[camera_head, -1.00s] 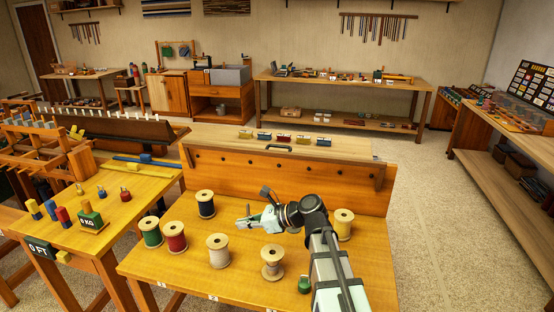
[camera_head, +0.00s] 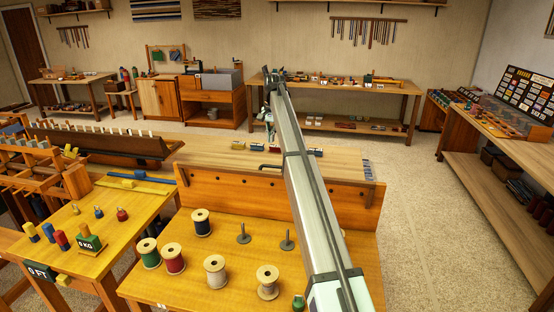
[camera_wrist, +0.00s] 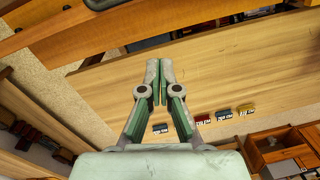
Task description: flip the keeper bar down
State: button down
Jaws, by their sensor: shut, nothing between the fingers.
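A thin black bar (camera_head: 270,167) with bent ends lies at the front edge of the pale wooden top (camera_head: 225,157) behind the spool bench. It may be the keeper bar, but I cannot tell for sure. My gripper (camera_wrist: 160,70) is shut and empty in the wrist view, pointing over the bare pale wood. In the head view my gripper (camera_head: 269,120) hangs from the raised arm above the back of that top, small and partly hidden by the arm. Whether it touches anything is not clear.
Several small coloured labelled blocks (camera_wrist: 200,119) stand in a row on the pale top. Thread spools (camera_head: 215,270) and two bare pegs (camera_head: 287,241) stand on the bench in front. Weights (camera_head: 90,238) sit on the left table. The floor at right is clear.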

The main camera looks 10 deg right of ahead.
jog(key=shift+s+d+n+g+h, duration=0.15)
jog(key=shift+s+d+n+h, duration=0.15)
jog(key=shift+n, duration=0.3)
jog(key=shift+s+d+n+g+h, duration=0.1)
jog(key=shift+s+d+n+g, duration=0.1)
jog(key=shift+d+n, duration=0.3)
jog(key=shift+a, duration=0.15)
jog(key=shift+f, duration=0.1)
jog(key=s+a+f, duration=0.1)
jog(key=s+f, duration=0.3)
jog(key=f, duration=0.4)
jog(key=shift+a+f+p, duration=0.2)
jog(key=shift+a+p, duration=0.05)
jog(key=shift+p, duration=0.2)
